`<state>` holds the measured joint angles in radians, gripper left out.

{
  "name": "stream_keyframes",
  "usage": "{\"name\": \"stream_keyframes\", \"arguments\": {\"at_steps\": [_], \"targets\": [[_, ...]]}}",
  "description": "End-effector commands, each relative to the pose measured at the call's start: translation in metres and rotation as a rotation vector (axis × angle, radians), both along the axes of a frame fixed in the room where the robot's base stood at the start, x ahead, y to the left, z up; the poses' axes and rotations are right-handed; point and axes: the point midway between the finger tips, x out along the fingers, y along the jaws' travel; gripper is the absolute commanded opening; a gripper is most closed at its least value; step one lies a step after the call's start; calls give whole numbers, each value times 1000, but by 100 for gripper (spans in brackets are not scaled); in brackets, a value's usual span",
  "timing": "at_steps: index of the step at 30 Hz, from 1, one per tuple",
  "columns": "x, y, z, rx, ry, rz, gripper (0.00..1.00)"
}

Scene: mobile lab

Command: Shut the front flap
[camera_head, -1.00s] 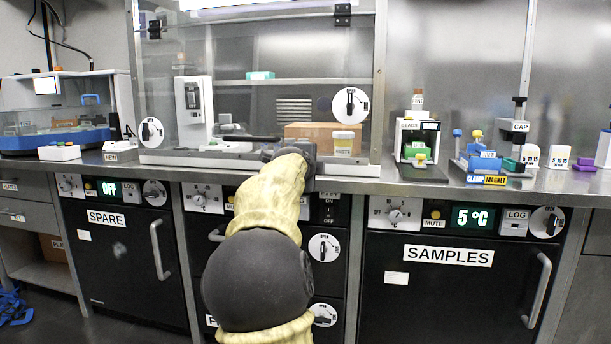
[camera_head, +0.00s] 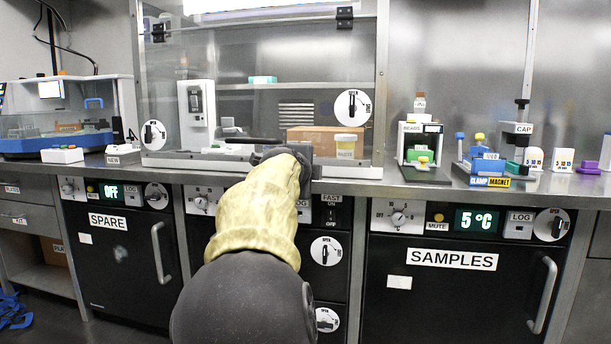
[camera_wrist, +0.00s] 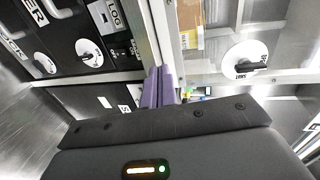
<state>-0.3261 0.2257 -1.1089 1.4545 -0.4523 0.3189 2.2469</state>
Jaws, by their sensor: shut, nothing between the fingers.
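The front flap (camera_head: 260,105) is a large clear panel on the steel cabinet, with black hinges at its top. Round white dials with black knobs sit near its lower left (camera_head: 153,134) and right (camera_head: 352,106) corners. I cannot tell whether its lower edge is flush with the frame. My gripper is at the cabinet's front lower edge, its fingers hidden behind my arm in the head view. In the wrist view my gripper (camera_wrist: 158,72) has its purple fingers together and empty, beside a metal edge. A dial (camera_wrist: 245,62) shows to their right.
Small lab items (camera_head: 485,160) stand on the bench at right. Black-fronted units labelled SPARE (camera_head: 125,255) and SAMPLES (camera_head: 450,290) are below.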

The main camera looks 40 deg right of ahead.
Motion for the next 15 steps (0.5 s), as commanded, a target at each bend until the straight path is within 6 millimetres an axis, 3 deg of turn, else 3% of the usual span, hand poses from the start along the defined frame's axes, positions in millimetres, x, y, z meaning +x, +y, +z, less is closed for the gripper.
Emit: {"name": "stream_keyframes", "arguments": {"at_steps": [7, 12, 15], "targets": [[2, 4, 0, 0, 0, 6, 0], [5, 7, -4, 4, 29, 22, 31], [10, 14, -15, 10, 108, 64, 35]]}}
